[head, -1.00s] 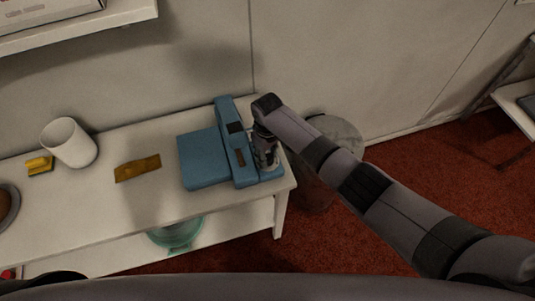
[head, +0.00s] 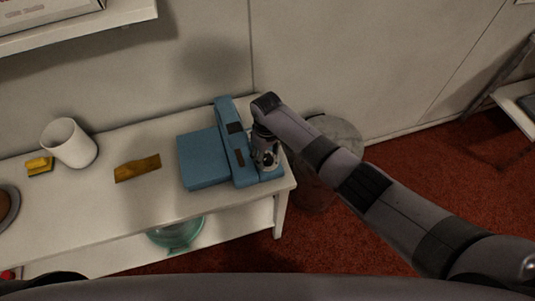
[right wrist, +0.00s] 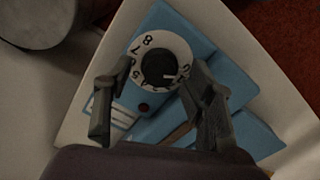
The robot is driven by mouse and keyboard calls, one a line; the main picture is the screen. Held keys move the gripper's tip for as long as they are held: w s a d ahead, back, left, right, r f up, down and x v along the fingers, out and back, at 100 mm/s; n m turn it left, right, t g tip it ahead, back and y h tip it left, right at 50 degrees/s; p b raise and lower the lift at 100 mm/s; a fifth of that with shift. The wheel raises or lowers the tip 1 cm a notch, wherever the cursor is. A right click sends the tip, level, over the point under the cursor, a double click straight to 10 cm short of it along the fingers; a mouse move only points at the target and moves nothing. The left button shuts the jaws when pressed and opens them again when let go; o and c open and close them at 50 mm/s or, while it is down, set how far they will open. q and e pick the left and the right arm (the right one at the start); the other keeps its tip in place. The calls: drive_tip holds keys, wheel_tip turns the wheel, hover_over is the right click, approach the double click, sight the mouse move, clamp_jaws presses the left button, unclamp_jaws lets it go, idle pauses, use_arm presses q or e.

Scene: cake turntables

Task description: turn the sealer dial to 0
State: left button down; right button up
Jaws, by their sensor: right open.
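The blue sealer (head: 206,159) stands at the right end of the white table, and it also shows in the right wrist view (right wrist: 215,62). Its dial (right wrist: 159,68) has a black knob on a white numbered ring; 8, 7 and several other digits show, some hidden or too small to read. A light mark on the knob points toward the right finger. My right gripper (right wrist: 155,100) is open, with one finger on each side of the dial; whether they touch it I cannot tell. In the head view the right gripper (head: 266,160) is over the sealer's right end and hides the dial. My left gripper is not in view.
A white cup (head: 69,143), a yellow sponge (head: 39,166) and a brown packet (head: 137,168) are on the table left of the sealer. A grey bin (head: 338,130) stands right of the table. A green bowl (head: 177,235) is on the lower shelf.

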sight(267, 158)
wheel_tip(267, 158, up, 8)
drive_tip(key=shift+f, duration=0.2)
idle(0.8)
